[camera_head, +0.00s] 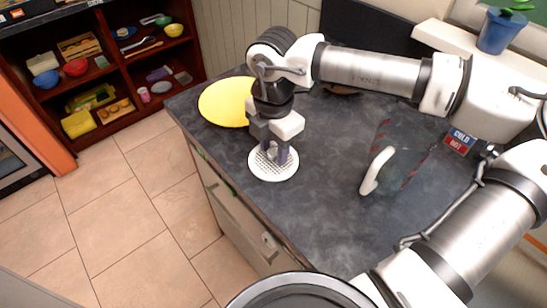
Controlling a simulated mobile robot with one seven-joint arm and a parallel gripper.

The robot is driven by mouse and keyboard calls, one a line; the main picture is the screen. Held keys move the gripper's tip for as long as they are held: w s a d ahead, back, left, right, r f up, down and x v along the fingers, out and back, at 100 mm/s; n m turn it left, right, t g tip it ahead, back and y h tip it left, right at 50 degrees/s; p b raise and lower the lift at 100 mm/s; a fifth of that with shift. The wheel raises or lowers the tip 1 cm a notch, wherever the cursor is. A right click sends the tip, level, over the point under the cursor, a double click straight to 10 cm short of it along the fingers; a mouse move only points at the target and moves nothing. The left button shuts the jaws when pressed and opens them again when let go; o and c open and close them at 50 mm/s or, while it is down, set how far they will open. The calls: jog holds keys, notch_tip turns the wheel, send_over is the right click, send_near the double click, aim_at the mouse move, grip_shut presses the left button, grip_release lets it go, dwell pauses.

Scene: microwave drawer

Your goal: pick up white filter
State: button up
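The white filter (273,174) is a round, flat disc with a pattern of small holes. It lies on the dark countertop near its left front edge. My gripper (275,157) points straight down over the filter, with its dark fingers at the filter's middle. The fingers hide part of the filter's centre. I cannot tell whether they are closed on a part of it or only stand around it. The filter looks flat and level with the counter.
A yellow round plate (224,102) lies behind and left of my gripper. A white handle (376,171) stands on the counter to the right. A blue plant pot (499,32) sits on a ledge at the back right. Shelves (111,72) with dishes stand at the far left.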

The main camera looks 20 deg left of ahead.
grip_shut()
jog(key=shift+r, duration=0.15)
